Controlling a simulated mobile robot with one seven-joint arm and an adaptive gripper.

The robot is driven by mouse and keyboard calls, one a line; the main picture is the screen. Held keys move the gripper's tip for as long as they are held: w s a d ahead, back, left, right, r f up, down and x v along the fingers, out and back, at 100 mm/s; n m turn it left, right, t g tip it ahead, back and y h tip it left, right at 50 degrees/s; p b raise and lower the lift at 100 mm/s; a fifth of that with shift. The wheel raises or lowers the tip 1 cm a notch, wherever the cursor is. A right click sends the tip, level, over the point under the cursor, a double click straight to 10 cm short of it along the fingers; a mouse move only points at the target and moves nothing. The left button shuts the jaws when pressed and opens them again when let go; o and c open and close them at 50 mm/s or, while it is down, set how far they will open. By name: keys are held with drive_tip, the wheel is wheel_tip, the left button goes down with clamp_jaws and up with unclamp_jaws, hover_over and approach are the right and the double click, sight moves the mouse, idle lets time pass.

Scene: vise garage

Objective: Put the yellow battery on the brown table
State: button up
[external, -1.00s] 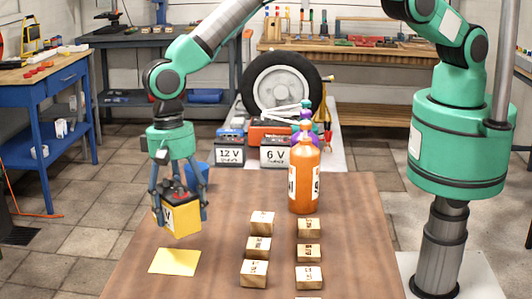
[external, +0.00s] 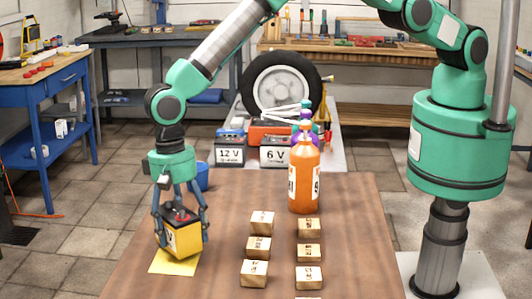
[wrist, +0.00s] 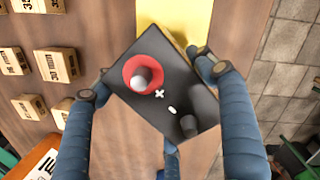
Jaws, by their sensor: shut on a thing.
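The yellow battery (external: 184,239) has a dark top and is upright, slightly turned. In the external view it is at or just above a yellow sheet (external: 160,268) on the brown table (external: 225,265); I cannot tell whether it touches. My gripper (external: 181,225) is shut on the battery, with fingers on two opposite sides. In the wrist view, the battery's black top (wrist: 165,95) shows a red ring around one terminal, between my blue fingers (wrist: 152,84). The yellow sheet (wrist: 185,18) shows beyond it.
Several labelled wooden blocks (external: 254,273) stand in two columns right of the battery. An orange bottle (external: 304,175) stands farther back on the table. A blue cup (external: 202,176) is behind my gripper. The table's left edge is close to the sheet.

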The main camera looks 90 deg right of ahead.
drive_tip(key=shift+f, duration=0.45)
drive_tip(key=shift+f, duration=0.1)
drive_tip(key=o, duration=1.9)
drive_tip(key=shift+f, duration=0.1)
drive_tip(key=shift+o, duration=0.2)
drive_tip(key=shift+w+d+r+p, duration=0.15)
drive_tip(key=shift+d+r, duration=0.05)
drive_tip(key=shift+r, duration=1.8)
drive_tip(key=shift+w+d+r+p, duration=0.1)
drive_tip(key=shift+w+d+r, duration=0.05)
drive_tip(key=shift+r, duration=1.9)
drive_tip(key=shift+w+d+r+p, duration=0.15)
drive_tip(key=shift+d+r, duration=0.05)
drive_tip(key=shift+r, duration=1.8)
